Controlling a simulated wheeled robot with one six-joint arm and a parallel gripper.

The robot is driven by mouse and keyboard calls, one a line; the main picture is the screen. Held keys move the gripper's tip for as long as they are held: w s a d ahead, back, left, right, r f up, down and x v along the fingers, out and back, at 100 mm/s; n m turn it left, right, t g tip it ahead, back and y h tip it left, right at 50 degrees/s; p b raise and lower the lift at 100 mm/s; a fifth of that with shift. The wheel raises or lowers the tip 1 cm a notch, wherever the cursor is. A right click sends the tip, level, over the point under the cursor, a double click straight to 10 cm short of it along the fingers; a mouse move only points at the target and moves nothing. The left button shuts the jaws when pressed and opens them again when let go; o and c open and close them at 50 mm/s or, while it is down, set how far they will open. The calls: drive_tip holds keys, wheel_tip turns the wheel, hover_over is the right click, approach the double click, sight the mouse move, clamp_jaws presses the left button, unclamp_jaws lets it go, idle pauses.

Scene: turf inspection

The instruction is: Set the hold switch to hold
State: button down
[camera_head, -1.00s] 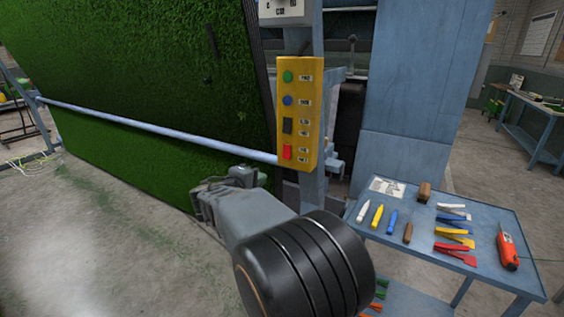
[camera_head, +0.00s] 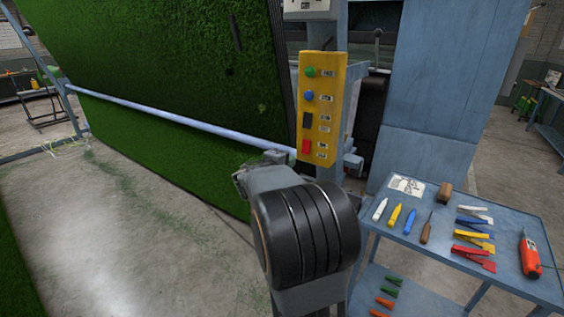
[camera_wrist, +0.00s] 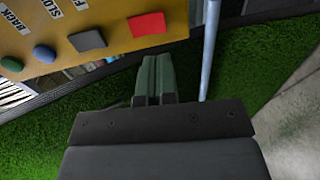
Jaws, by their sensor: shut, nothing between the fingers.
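A yellow control panel (camera_head: 320,110) stands upright on a post. Down its face are a green button (camera_head: 310,72), a blue button (camera_head: 308,96), a black switch (camera_head: 307,120) and a red switch (camera_head: 306,146). The labels are too small to read in the head view; the wrist view shows "BACK" and "SLOW" near the green (camera_wrist: 12,63) and blue (camera_wrist: 43,55) buttons. I cannot read which control is hold. My gripper (camera_wrist: 156,58) is shut and empty, its tips just below the red switch (camera_wrist: 147,24) in the wrist view. Whether they touch the panel is unclear.
A turf sheet (camera_head: 170,60) hangs at left with a pale bar (camera_head: 180,122) across it. A blue cart (camera_head: 380,235) with pens, clips and an orange tool (camera_head: 529,257) stands close at right. Open floor (camera_head: 120,220) lies at left.

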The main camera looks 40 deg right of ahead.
sight(304, 152)
drive_tip(key=p+x, duration=0.2)
drive_tip(key=x, duration=0.5)
drive_tip(key=shift+d, duration=0.35)
drive_tip(key=shift+w+f, duration=0.1)
drive_tip(key=shift+f, duration=0.05)
